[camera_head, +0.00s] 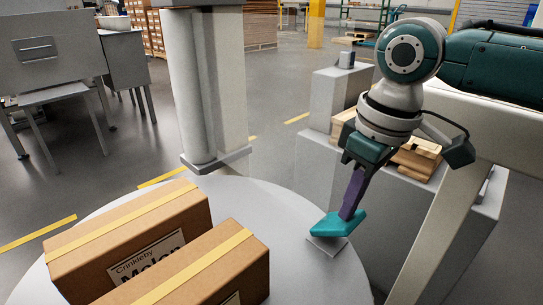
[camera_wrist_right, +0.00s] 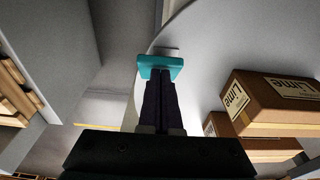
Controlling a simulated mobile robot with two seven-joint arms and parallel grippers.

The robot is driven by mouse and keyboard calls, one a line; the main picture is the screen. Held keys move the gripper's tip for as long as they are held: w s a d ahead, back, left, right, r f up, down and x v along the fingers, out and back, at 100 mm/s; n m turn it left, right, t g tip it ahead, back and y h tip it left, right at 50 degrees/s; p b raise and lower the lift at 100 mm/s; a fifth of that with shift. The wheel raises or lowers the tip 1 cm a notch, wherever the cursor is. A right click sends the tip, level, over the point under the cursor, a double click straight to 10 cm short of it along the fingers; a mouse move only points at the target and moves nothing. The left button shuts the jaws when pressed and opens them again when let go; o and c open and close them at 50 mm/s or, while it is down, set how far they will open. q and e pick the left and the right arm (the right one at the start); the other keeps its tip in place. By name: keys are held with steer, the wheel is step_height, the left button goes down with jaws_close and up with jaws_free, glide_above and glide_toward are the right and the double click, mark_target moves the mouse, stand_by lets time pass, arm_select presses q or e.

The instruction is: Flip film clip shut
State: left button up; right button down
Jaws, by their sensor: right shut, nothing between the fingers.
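The film clip appears as a wide teal piece (camera_head: 338,224) with a small grey plate (camera_head: 327,250) under it, at the right rim of the round grey table. In the right wrist view the teal piece (camera_wrist_right: 160,66) lies across the tips of my fingers, and the grey plate (camera_wrist_right: 169,51) shows just beyond it. My right gripper (camera_head: 347,212) points down at the teal piece, with its dark purple fingers together and empty. The fingertips (camera_wrist_right: 160,80) are at or against the teal piece; contact is unclear. My left gripper is in neither view.
Two brown cartons with yellow tape, one behind (camera_head: 135,238) and one in front (camera_head: 200,270), stand on the round table (camera_head: 315,285). A grey column (camera_head: 205,85) rises behind it. A grey bench with wooden pieces (camera_head: 415,160) is at the right. The table between cartons and clip is clear.

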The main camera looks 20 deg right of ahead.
mark_target(356, 223)
steer(key=shift+s+d+f+t+p, duration=0.15)
steer(key=shift+s+t+p, duration=0.35)
steer(key=shift+p, duration=0.55)
steer(key=shift+s+d+f+t+y+p, duration=0.25)
steer(key=shift+s+t+y+p, duration=0.2)
steer(key=shift+t+p, duration=0.3)
steer(key=shift+s+d+f+t+y+p, duration=0.1)
steer(key=shift+s+f+t+y+p, duration=0.2)
steer(key=shift+f+t, duration=0.2)
steer(key=shift+s+d+f+t+y+p, duration=0.15)
steer(key=shift+s+f+t+y, duration=0.1)
steer(key=shift+f+t, duration=0.5)
steer(key=shift+w, duration=0.1)
steer(key=shift+w+a+r, duration=0.35)
steer(key=shift+w, duration=0.25)
